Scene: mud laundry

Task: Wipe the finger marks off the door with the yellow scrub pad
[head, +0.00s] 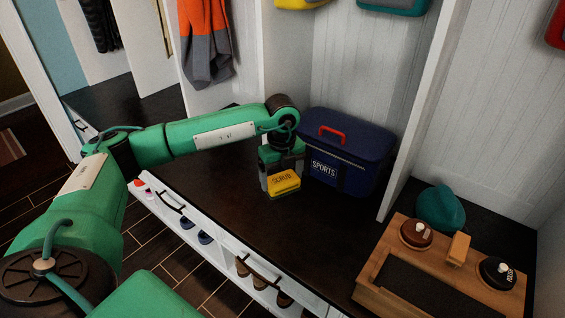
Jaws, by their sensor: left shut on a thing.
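The yellow scrub pad (284,184), marked "SCRUB", is in my left gripper (282,178) in the head view. The gripper points down and is shut on the pad, just in front of a blue sports box. I cannot tell whether the pad touches the dark bench top or hangs a little above it. A white door-like panel (146,50) stands at the upper left; I cannot tell whether it is the door of the task. No finger marks can be made out. My right gripper is not in view.
The blue box (352,150) with a red handle stands on the dark bench (215,185). A wooden caddy (430,270) with round-topped items is at the lower right, beside a teal cap (440,207). An upright divider (418,110) separates them. Shoes sit below the bench.

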